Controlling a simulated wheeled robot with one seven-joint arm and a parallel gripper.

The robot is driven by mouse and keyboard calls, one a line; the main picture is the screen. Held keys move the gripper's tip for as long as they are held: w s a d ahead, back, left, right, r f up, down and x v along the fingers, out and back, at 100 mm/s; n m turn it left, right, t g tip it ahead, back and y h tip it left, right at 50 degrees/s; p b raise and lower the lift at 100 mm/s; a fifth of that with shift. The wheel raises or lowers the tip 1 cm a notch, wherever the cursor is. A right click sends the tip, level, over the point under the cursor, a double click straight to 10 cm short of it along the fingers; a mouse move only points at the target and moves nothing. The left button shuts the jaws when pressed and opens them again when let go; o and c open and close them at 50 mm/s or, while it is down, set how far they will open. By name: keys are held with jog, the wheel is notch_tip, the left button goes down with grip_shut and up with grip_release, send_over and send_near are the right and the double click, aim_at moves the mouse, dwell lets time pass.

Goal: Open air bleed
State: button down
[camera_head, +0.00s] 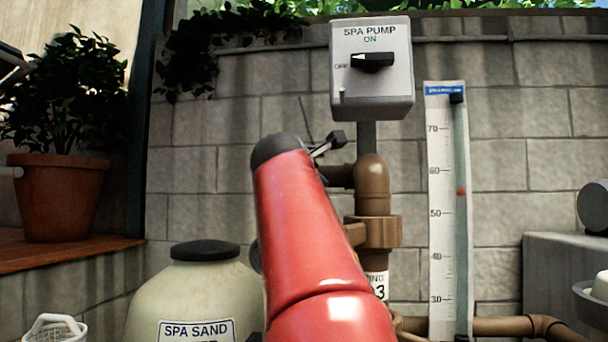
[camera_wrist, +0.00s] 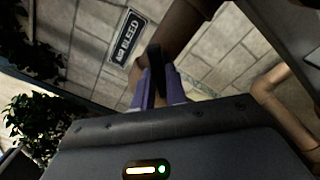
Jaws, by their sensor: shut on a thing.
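In the wrist view, an "AIR BLEED" label (camera_wrist: 128,37), white letters on a dark plate, hangs tilted at the wall. A narrow black handle (camera_wrist: 155,56) stands beside it, in front of a brown pipe (camera_wrist: 186,28). My gripper (camera_wrist: 159,82) has its two purple-blue fingers shut on this black handle, one on each side. The handle's lower end and mount are hidden by the fingers and gripper body. In the head view, my red arm covers the middle and hides the gripper; a small dark block on a metal stem (camera_head: 335,140) shows just right of the arm's tip.
A grey spa pump switch box (camera_head: 345,95), its knob towards OFF, is above the brown pipe fittings (camera_head: 371,190). A flow gauge (camera_head: 441,215) stands to the right. A spa sand filter tank (camera_head: 180,295) is lower left, a potted plant (camera_head: 55,195) farther left. A block wall closes the back.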

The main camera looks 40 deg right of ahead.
jog(key=n, duration=0.9)
jog(key=shift+n, duration=0.3)
jog(key=c, duration=1.3)
grip_release()
jog(key=b+v, duration=0.1)
jog(key=v, duration=0.6)
jog(key=shift+s, duration=0.1)
